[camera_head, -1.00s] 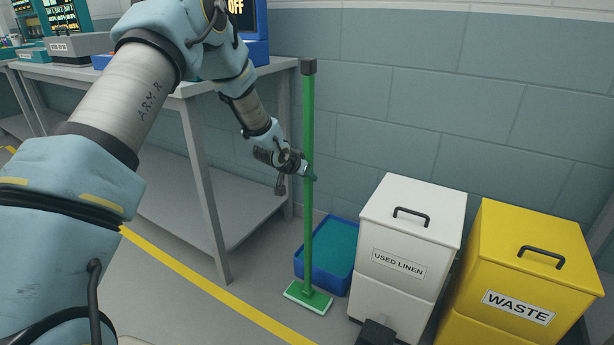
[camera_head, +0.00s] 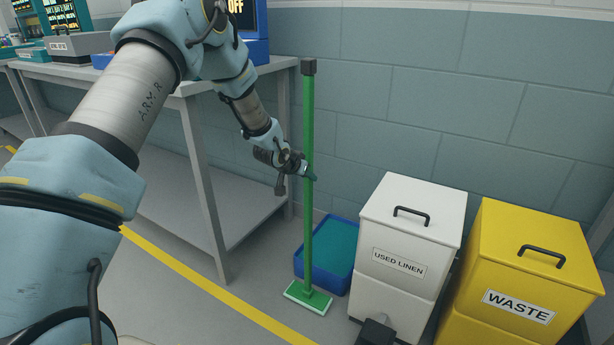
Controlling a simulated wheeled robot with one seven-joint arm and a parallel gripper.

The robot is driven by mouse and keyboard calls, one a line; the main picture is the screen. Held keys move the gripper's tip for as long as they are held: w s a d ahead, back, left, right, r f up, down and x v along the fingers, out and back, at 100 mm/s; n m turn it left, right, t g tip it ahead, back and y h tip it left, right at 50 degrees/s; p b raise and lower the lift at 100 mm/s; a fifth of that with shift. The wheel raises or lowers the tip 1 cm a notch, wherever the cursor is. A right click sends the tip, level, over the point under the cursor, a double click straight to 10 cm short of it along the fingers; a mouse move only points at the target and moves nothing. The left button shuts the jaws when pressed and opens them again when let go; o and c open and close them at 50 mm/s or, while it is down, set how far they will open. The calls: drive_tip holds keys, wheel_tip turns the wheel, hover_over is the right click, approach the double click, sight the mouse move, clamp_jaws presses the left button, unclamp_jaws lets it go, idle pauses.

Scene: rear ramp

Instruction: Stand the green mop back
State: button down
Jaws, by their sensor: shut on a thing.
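The green mop (camera_head: 308,230) stands upright, with a dark cap at the top of its handle. Its flat green head (camera_head: 308,297) is at floor level, in front of a blue tray. My gripper (camera_head: 309,172) is shut on the mop's handle, around the middle of its length. My arm reaches in from the left, and the fingers partly cover the handle there. I cannot tell whether the head presses on the floor.
The blue tray (camera_head: 340,285) lies behind the mop, by the wall. A white used linen bin (camera_head: 405,225) and a yellow waste bin (camera_head: 530,260) stand to the right. A grey table (camera_head: 205,190) stands left. A yellow line (camera_head: 200,288) crosses the floor.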

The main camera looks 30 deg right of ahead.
drive_tip(key=shift+f+b, duration=0.4)
drive_tip(key=shift+f, duration=0.1)
idle(1.2)
drive_tip(key=c, duration=0.5)
unclamp_jaws()
drive_tip(key=shift+a+f, duration=0.1)
drive_tip(key=shift+f, duration=0.1)
drive_tip(key=v, duration=1.1)
drive_tip(key=a+r+n+y, duration=0.2)
drive_tip(key=a+n+y, duration=0.1)
drive_tip(key=a, duration=0.9)
drive_tip(key=a+r+n+y, duration=0.2)
drive_tip(key=a, duration=1)
drive_tip(key=s+a+r+n+g+y, duration=0.3)
drive_tip(key=s+a+n, duration=0.3)
drive_tip(key=s+a, duration=1.05)
drive_tip(key=w+r+p, duration=0.1)
drive_tip(key=r+p, duration=0.5)
drive_tip(key=a+r+p, duration=0.1)
drive_tip(key=r+p, duration=0.4)
drive_tip(key=p, duration=0.1)
drive_tip(key=w+r+p, duration=0.1)
drive_tip(key=r+p, duration=0.5)
drive_tip(key=shift+w+a+r, duration=0.2)
drive_tip(key=shift+w+r, duration=0.1)
drive_tip(key=shift+r, duration=0.05)
